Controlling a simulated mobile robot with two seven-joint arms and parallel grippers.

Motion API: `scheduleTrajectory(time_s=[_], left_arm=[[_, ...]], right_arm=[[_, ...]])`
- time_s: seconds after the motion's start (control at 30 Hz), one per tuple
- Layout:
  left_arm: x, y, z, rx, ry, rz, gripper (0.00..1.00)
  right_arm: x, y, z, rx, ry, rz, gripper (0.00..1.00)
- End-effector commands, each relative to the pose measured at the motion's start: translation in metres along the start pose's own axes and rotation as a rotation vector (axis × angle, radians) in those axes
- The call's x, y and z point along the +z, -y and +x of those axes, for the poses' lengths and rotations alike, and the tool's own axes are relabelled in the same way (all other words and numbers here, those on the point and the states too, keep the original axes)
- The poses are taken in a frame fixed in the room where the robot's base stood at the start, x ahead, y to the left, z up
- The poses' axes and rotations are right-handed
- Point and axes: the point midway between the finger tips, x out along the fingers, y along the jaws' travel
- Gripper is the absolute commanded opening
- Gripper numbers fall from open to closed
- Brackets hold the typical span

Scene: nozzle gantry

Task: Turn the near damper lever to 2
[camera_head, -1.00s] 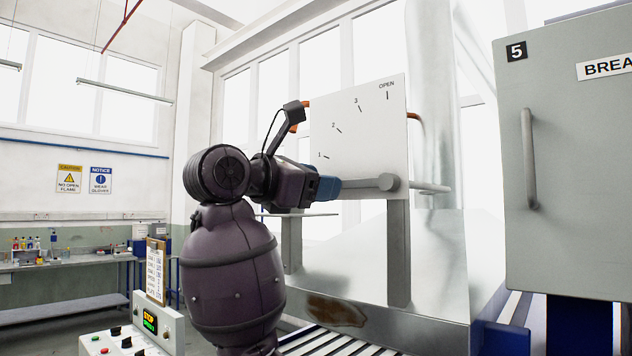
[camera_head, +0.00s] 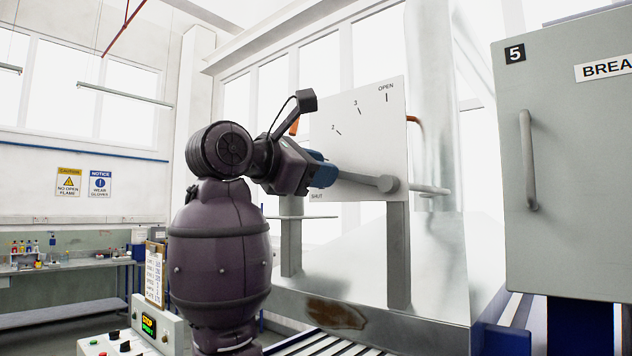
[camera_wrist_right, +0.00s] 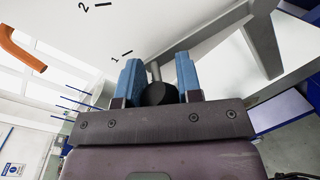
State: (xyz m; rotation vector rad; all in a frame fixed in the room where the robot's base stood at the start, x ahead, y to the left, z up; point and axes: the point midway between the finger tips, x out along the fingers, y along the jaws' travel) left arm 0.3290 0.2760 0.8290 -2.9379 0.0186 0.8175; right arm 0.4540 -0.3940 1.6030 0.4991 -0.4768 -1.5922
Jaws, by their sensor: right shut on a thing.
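The damper lever (camera_head: 362,180) is a grey bar on a round hub at the lower right of a white dial plate (camera_head: 372,130). It runs left and slightly up from the hub. The plate is marked SHUT, 2, 3 and OPEN in the head view; my gripper hides the 1 there. My right gripper (camera_head: 325,172) is shut on the lever's outer end. In the right wrist view its blue fingers (camera_wrist_right: 160,82) stand either side of the lever's dark knob (camera_wrist_right: 160,95), with marks 1 and 2 up and left of it. My left gripper is out of view.
A grey cabinet (camera_head: 570,160) marked 5, with a vertical handle, stands at the right. Orange pipe ends show beside the plate (camera_wrist_right: 20,50). A rail conveyor (camera_head: 335,343) lies below, and a control box (camera_head: 150,325) stands at the lower left.

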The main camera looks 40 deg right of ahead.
Motion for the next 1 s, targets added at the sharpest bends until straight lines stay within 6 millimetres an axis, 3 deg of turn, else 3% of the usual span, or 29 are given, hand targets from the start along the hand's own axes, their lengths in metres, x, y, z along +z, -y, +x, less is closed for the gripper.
scheduleTrajectory(time_s=[0.5, 1.0], left_arm=[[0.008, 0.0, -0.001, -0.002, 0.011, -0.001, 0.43], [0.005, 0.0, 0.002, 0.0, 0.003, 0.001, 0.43]], right_arm=[[0.043, -0.007, 0.001, -0.022, -0.06, 0.396, 0.0], [0.058, -0.005, 0.002, -0.031, -0.076, 0.533, 0.0]])
